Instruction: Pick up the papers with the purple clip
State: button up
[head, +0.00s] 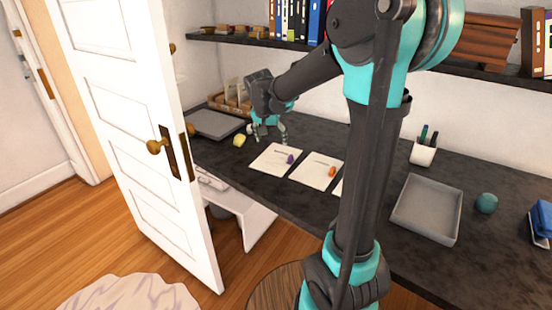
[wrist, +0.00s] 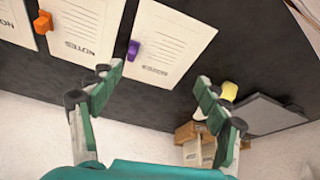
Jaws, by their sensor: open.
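The papers with the purple clip (head: 277,160) lie flat on the dark desk in the head view, at the left end of a row of papers. The purple clip (head: 290,159) is on their right edge. In the wrist view these papers (wrist: 175,40) are at the upper middle, with the purple clip (wrist: 133,50) on their left edge. My gripper (head: 270,139) is over the desk just behind these papers. In the wrist view my gripper (wrist: 158,80) is open, its fingers apart with nothing between them.
Papers with an orange clip (head: 316,172) lie just right of them. A yellow object (head: 239,140) and a grey tray (head: 214,125) are to the left. A pen cup (head: 423,152), another grey tray (head: 428,209) and a teal ball (head: 486,203) are right. A shelf (head: 240,40) hangs above.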

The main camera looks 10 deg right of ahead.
dwell(0.3)
jog(key=shift+c, duration=0.8)
jog(key=shift+m+h, duration=0.3)
jog(key=shift+m, duration=0.5)
jog(key=d+r, duration=0.2)
jog(key=r, duration=0.1)
jog(key=d+r, duration=0.1)
jog(key=shift+s+d+r, duration=0.15)
jog(key=shift+s+d, duration=0.2)
jog(key=shift+s, duration=0.05)
jog(key=c, duration=0.7)
send_near(290, 156)
jog(key=x, duration=0.9)
jog(key=shift+d+f, duration=0.1)
jog(key=shift+f, duration=0.1)
